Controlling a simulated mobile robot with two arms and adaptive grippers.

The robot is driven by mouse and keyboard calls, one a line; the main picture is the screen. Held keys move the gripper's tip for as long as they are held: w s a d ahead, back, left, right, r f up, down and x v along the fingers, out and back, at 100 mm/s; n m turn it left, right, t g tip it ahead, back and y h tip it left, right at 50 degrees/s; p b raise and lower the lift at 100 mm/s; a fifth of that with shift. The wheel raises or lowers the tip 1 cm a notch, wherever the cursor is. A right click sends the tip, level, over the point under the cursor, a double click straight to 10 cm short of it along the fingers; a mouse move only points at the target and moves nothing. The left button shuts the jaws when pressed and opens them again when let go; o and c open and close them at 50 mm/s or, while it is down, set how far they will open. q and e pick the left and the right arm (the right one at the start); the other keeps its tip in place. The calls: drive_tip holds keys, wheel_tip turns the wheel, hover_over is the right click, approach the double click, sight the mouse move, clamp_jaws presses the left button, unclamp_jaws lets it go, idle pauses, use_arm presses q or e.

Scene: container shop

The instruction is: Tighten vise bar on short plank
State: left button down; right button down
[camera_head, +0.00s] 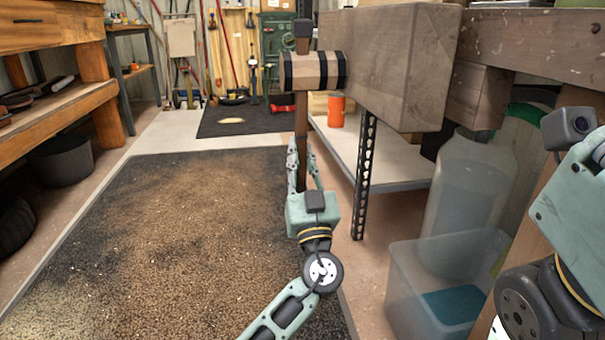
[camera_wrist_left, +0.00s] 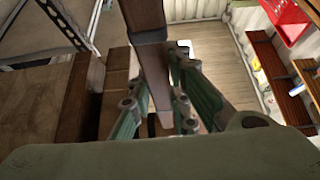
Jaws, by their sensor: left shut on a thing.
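The vise bar (camera_head: 302,125) is a dark brown upright bar with a black cap at its top. It passes through a wooden screw (camera_head: 313,70) with black bands, which joins the big grey-brown vise block (camera_head: 385,62). My left gripper (camera_head: 304,172) is shut on the bar's lower part, below the screw. The left wrist view shows the bar (camera_wrist_left: 150,50) running down between the two fingers (camera_wrist_left: 160,85). A short wooden piece (camera_head: 478,96), perhaps the plank, shows behind the block, under the bench. My right gripper's body shows at the right edge, its fingers out of sight.
The workbench (camera_head: 535,40) fills the upper right. Below it stand a metal-legged shelf (camera_head: 375,165), a large cloudy jug (camera_head: 465,200) and a clear bin (camera_head: 430,290). A speckled dark mat (camera_head: 170,240) leaves open floor at left. A wooden bench (camera_head: 60,110) stands far left.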

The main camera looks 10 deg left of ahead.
sight(297, 110)
use_arm(q)
drive_tip(key=shift+w+a+b, duration=0.35)
drive_tip(key=shift+w+a, duration=0.05)
drive_tip(key=shift+w, duration=0.05)
drive_tip(key=shift+y, duration=0.3)
drive_tip(key=c, duration=1.6)
unclamp_jaws()
drive_tip(key=shift+a, duration=0.15)
drive_tip(key=shift+c, duration=0.2)
drive_tip(key=shift+t, duration=0.3)
drive_tip(key=shift+d+r, duration=0.2)
drive_tip(key=shift+r, duration=0.35)
wheel_tip(297, 110, up, 9)
drive_tip(key=shift+f, duration=0.1)
